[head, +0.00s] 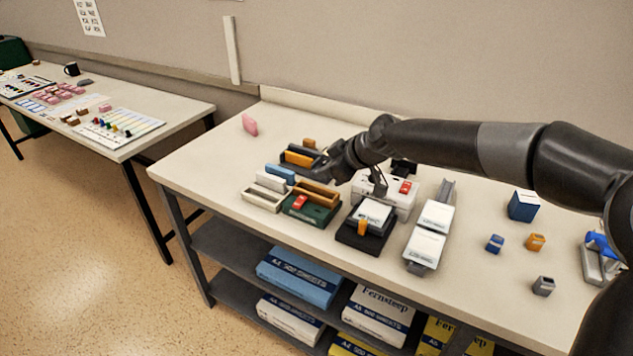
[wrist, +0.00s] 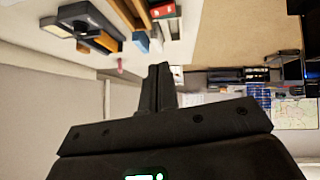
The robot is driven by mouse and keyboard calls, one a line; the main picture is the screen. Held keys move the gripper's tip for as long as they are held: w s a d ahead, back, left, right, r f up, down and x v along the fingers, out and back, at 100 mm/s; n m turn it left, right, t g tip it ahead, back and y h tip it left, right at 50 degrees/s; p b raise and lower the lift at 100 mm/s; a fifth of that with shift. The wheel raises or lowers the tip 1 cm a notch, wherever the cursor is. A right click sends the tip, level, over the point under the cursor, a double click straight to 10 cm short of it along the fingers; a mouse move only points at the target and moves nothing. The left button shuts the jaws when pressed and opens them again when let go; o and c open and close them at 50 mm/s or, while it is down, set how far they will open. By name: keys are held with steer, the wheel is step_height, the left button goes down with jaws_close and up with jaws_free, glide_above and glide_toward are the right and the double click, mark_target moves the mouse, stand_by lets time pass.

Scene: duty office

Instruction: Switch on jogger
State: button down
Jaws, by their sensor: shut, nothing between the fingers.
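I cannot tell for certain which device is the jogger. A green-based device (head: 318,214) with a tan wooden tray on top and a red switch (head: 300,202) stands near the table's front edge. A white device (head: 400,203) with another red switch (head: 405,187) stands to its right, partly hidden by my arm. My gripper (head: 322,172) is above the devices, behind the tan tray, and touches neither red switch as far as I can see. In the wrist view my gripper's fingers (wrist: 158,78) are together and empty.
Close around are a black tray with an orange block (head: 299,158), a white tray (head: 264,198), a black device with a white top (head: 368,224) and a white-topped grey rail (head: 428,236). A blue box (head: 524,205) and small blocks stand right. The table's back left is mostly clear.

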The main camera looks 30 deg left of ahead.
glide_above(300, 197)
steer(key=s+d, duration=0.1)
steer(key=d, duration=0.2)
step_height(300, 197, down, 6)
steer(key=shift+s+a+f, duration=0.1)
steer(key=shift+f, duration=0.1)
steer(key=f, duration=0.3)
steer(key=shift+w+a+f, duration=0.15)
steer(key=shift+w, duration=0.2)
steer(key=shift+w+f, duration=0.1)
steer(key=shift+f, duration=0.35)
steer(key=shift+f, duration=0.1)
steer(key=shift+w+f+g, duration=0.2)
steer(key=shift+g, duration=0.1)
steer(key=shift+s, duration=0.1)
steer(key=shift+s+r, duration=0.2)
steer(key=shift+s, duration=0.6)
